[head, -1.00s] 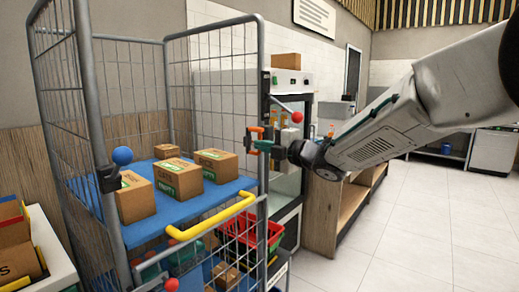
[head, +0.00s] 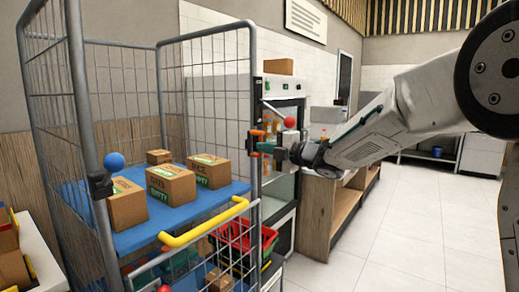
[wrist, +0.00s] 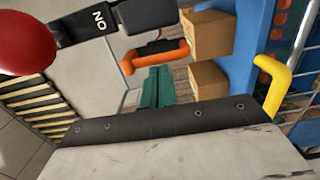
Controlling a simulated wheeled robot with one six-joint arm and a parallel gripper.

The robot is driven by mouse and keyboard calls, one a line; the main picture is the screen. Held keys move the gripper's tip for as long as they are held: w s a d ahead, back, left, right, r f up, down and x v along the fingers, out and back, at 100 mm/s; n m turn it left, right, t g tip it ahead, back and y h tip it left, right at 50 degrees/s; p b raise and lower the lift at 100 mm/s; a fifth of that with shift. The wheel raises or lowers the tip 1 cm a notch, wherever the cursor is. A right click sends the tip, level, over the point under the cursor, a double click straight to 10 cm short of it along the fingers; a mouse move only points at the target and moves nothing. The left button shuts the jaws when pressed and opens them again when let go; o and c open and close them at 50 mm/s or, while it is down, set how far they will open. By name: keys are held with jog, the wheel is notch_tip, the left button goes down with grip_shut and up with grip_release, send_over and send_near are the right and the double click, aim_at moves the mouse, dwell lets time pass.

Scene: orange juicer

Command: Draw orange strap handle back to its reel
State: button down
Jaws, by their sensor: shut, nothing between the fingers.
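In the wrist view the handle (wrist: 155,57) is a bent orange bar beside a dark block (wrist: 150,23); I cannot tell whether that block is the reel. My gripper (head: 268,147) has green fingers, which are shut and empty just right of the handle. In the wrist view the fingers (wrist: 156,86) lie close below the handle's bar; contact is unclear. A black housing (head: 100,185) sits on the left front post. No strap shows clearly.
A red ball on a black lever (wrist: 25,42) is close to my gripper. A yellow bar (head: 205,222) crosses the trolley front, below a blue shelf (head: 140,236) with several boxes. A blue ball (head: 114,161) tops the left housing. The floor (head: 410,225) at right is clear.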

jog(key=shift+w+d, duration=0.15)
jog(key=shift+d, duration=0.05)
